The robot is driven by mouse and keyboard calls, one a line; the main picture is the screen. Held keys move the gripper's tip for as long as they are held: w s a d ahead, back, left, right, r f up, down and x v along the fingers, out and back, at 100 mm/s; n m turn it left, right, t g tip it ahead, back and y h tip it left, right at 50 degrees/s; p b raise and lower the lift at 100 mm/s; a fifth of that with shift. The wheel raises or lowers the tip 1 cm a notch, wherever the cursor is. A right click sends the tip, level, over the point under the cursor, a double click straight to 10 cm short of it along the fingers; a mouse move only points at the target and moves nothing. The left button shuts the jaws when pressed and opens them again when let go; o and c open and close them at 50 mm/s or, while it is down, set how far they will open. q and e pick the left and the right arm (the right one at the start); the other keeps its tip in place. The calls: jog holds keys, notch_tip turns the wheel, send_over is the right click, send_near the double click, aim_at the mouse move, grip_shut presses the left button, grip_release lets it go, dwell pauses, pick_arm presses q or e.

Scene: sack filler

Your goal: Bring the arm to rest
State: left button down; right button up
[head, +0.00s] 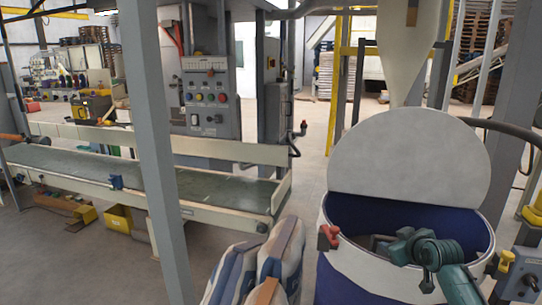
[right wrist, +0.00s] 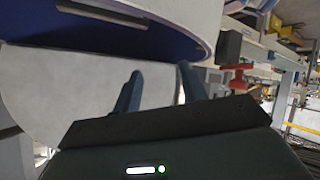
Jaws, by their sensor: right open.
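My right arm comes in from the lower right of the head view and reaches over a round bin with a dark blue inside (head: 350,215). My right gripper (head: 378,243) shows there only in part, low against the bin's opening. In the right wrist view its two fingers (right wrist: 160,90) stand apart with nothing between them. A pale surface lies behind them, and the bin's blue inside (right wrist: 190,40) shows above. I cannot tell whether the gripper touches the bin. My left gripper is not in view.
A round grey lid (head: 410,150) stands raised behind the bin. A red knob (head: 328,237) sits on the bin's left rim. Filled sacks (head: 283,245) stand left of it. A grey post (head: 158,150) crosses before the conveyor (head: 110,175). A control cabinet (head: 208,98) stands behind.

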notch_tip(320, 180, up, 8)
jog(key=w+d+m+t+h, duration=0.2)
jog(key=w+d+t, duration=0.1)
jog(key=t, duration=0.2)
jog(key=s+a+f+g+y, duration=0.1)
jog(key=s+a+f, duration=0.4)
jog(key=s+f, duration=0.3)
jog(key=s+a+f+n+g+y, duration=0.1)
jog(key=s+a+f+g+y, duration=0.1)
jog(key=s+a+f, duration=0.55)
jog(key=s+a+f+g+y, duration=0.1)
jog(key=s+a+f, duration=0.3)
jog(key=s+f, duration=0.5)
jog(key=s+a+g, duration=0.1)
jog(key=s+a, duration=0.1)
jog(key=s, duration=0.6)
jog(key=s+a+f+g+y, duration=0.1)
jog(key=s+a, duration=0.2)
jog(key=s, duration=0.4)
jog(key=shift+s+f+m, duration=0.15)
jog(key=shift+s+m, duration=0.15)
jog(key=shift+s, duration=0.05)
jog(key=shift+c, duration=0.6)
